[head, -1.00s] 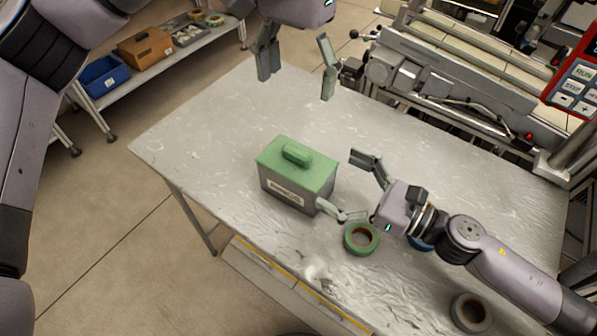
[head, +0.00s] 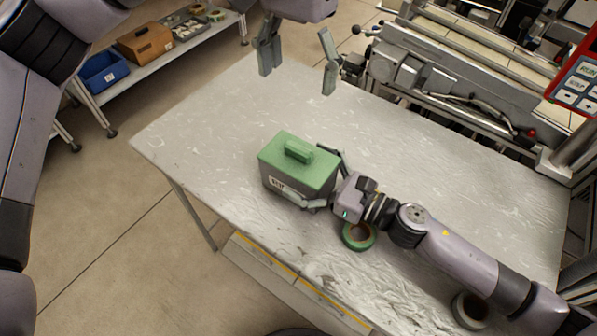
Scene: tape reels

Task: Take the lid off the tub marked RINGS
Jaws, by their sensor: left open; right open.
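The tub (head: 270,181) is a grey box on the table, with a label on its front that my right gripper partly covers. Its green lid (head: 275,153) sits on top, with a raised green handle (head: 299,151) in the middle. My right gripper (head: 325,177) is open at the tub's right side, one finger in front of the tub and one behind its right end. I cannot tell if the fingers touch it. My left gripper (head: 297,65) is open and empty above the table's far part, beyond the tub, fingers pointing down.
A green tape reel (head: 358,243) lies partly under my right gripper's wrist. A grey reel (head: 470,310) lies near the front right, partly hidden by my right arm. Blue (head: 104,72) and brown (head: 145,44) bins stand on a shelf. The table's left part is clear.

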